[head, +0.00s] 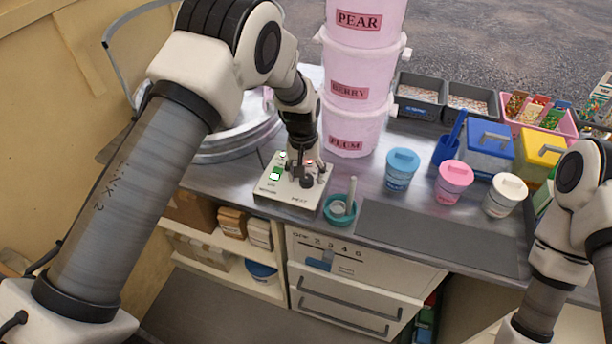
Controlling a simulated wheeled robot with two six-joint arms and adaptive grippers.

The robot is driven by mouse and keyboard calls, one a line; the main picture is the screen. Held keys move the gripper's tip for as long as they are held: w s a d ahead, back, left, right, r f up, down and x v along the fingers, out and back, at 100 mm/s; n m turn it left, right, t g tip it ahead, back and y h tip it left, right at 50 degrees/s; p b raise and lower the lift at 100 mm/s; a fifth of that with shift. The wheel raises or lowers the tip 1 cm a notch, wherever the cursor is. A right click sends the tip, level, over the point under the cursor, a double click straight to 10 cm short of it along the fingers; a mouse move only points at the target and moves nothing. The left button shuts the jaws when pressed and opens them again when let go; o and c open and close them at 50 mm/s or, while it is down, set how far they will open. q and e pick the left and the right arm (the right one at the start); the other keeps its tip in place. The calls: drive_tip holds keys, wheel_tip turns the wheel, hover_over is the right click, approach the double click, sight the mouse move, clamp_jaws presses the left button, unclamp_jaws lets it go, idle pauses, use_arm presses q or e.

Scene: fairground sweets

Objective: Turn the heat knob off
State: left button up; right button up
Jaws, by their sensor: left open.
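The heat knob (307,181) is a small dark round knob on the right part of a pale control box (286,195) on the steel counter. The box also carries a lit green switch (275,175) at its left. My left gripper (304,172) points down over the box with its fingertips at the knob. It is open; whether the fingers touch the knob cannot be told. The knob's pointer mark is too small to read. My right arm stands at the right edge, and its gripper is outside the picture.
Stacked pink tubs (358,87) stand close behind the box. A teal bowl (340,209) with a pale-handled tool sits just right of it. A round metal pan (235,140) lies behind left.

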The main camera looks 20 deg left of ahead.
use_arm(q)
wheel_tip(320, 180, up, 11)
drive_tip(key=shift+a, duration=0.25)
